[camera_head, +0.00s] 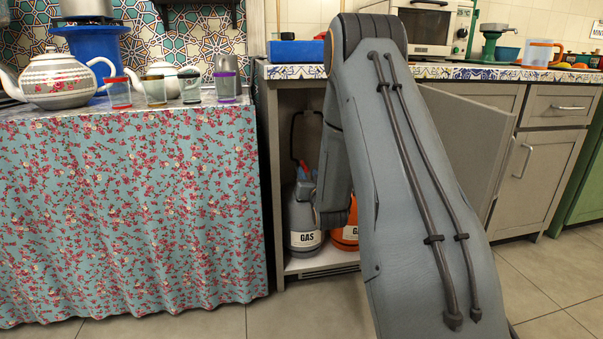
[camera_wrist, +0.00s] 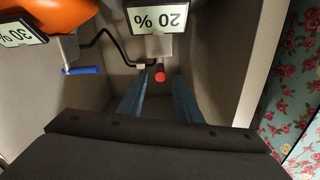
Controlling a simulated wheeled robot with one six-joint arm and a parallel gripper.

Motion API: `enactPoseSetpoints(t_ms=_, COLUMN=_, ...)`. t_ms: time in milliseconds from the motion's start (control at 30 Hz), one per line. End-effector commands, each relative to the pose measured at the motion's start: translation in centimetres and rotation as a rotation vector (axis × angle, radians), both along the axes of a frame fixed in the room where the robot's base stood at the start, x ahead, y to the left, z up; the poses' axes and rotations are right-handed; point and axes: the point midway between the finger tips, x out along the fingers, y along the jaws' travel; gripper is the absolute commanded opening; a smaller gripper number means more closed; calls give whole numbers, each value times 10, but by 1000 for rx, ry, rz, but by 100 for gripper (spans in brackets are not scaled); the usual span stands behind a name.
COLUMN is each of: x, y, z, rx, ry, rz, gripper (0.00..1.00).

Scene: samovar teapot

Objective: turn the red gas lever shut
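The red gas lever (camera_wrist: 160,75) shows end-on in the wrist view, below an upside-down "20 %" sign (camera_wrist: 157,18). My gripper (camera_wrist: 159,92) is open, with its two blue fingers apart. The lever appears in the gap between the fingertips; I cannot tell how deep between them it is, and no contact shows. In the head view my arm reaches into the open cabinet and hides most of my gripper. A grey gas bottle (camera_head: 303,218) stands there beside an orange gas bottle (camera_head: 345,232), partly covered by my arm.
A blue lever (camera_wrist: 82,70) sits left of the red one in the wrist view, near the "30 %" sign (camera_wrist: 18,33). A black hose (camera_wrist: 103,36) runs close by. The cabinet door (camera_head: 465,135) stands open. A cloth-covered table (camera_head: 130,215) is to the left.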

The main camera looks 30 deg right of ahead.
Motion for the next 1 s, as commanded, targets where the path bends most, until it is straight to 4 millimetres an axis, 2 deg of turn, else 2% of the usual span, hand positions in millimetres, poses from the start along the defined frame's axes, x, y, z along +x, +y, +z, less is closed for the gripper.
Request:
enactPoseSetpoints(t_ms=500, x=65, y=-18, z=-2, rx=-1, ry=-3, rz=0, gripper=31)
enactPoseSetpoints(t_ms=667, x=73, y=-20, z=-1, rx=-1, ry=-2, rz=1, gripper=31)
enactPoseSetpoints(t_ms=900, x=73, y=-21, z=0, rx=0, ry=-1, rz=1, gripper=31)
enactPoseSetpoints(t_ms=933, x=73, y=-21, z=0, rx=0, ry=-1, rz=1, gripper=30)
enactPoseSetpoints(t_ms=1000, x=73, y=-21, z=0, rx=0, ry=-1, rz=1, gripper=18)
